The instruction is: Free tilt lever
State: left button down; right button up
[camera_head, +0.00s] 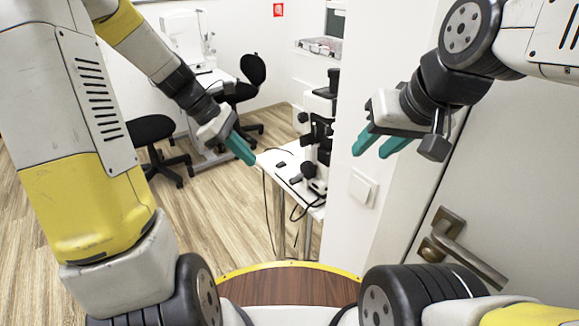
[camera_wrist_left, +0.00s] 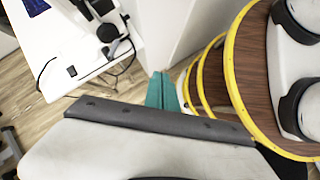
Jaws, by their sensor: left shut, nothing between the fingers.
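A black and white eye-examination instrument (camera_head: 318,125) stands on a small white table (camera_head: 270,160), partly cut off by the white wall edge. Its lower part also shows at the top of the left wrist view (camera_wrist_left: 108,30). I cannot make out a tilt lever on it for certain. My left gripper (camera_head: 243,150) has teal fingers, shut and empty, in the air to the left of the instrument and apart from it. The shut fingers also show in the left wrist view (camera_wrist_left: 162,90). My right gripper (camera_head: 382,145) is open and empty, in front of the white wall.
A white wall end (camera_head: 350,110) with a light switch (camera_head: 362,187) stands right of the table. A door handle (camera_head: 460,250) sticks out at the lower right. Black swivel chairs (camera_head: 152,130) and another white instrument (camera_head: 186,35) stand at the back left. Cables hang from the table.

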aim_at(296, 178)
pick_arm(q)
jog(key=w+f+n+h, duration=0.3)
jog(key=w+f+n, duration=0.1)
jog(key=f+n, duration=0.25)
jog(key=w+f+n+h, duration=0.35)
jog(key=f+n, duration=0.25)
jog(key=f, duration=0.2)
jog(key=w+d+f, duration=0.1)
jog(key=w+d, duration=0.1)
jog(key=d, duration=0.3)
jog(key=w+d+f+n, duration=0.1)
jog(key=w+d+f, duration=0.1)
jog(key=d, duration=0.3)
jog(key=shift+f, duration=0.3)
jog(key=shift+w+y, duration=0.1)
jog(key=shift+y, duration=0.15)
jog(key=shift+w+a+r+n+g+h, duration=0.2)
jog(key=shift+w+a+n+h, duration=0.15)
jog(key=shift+n+h, duration=0.3)
jog(key=shift+w+a+r+n+g+h, duration=0.2)
jog(key=shift+w+n+h, duration=0.25)
jog(key=shift+n+h, duration=0.15)
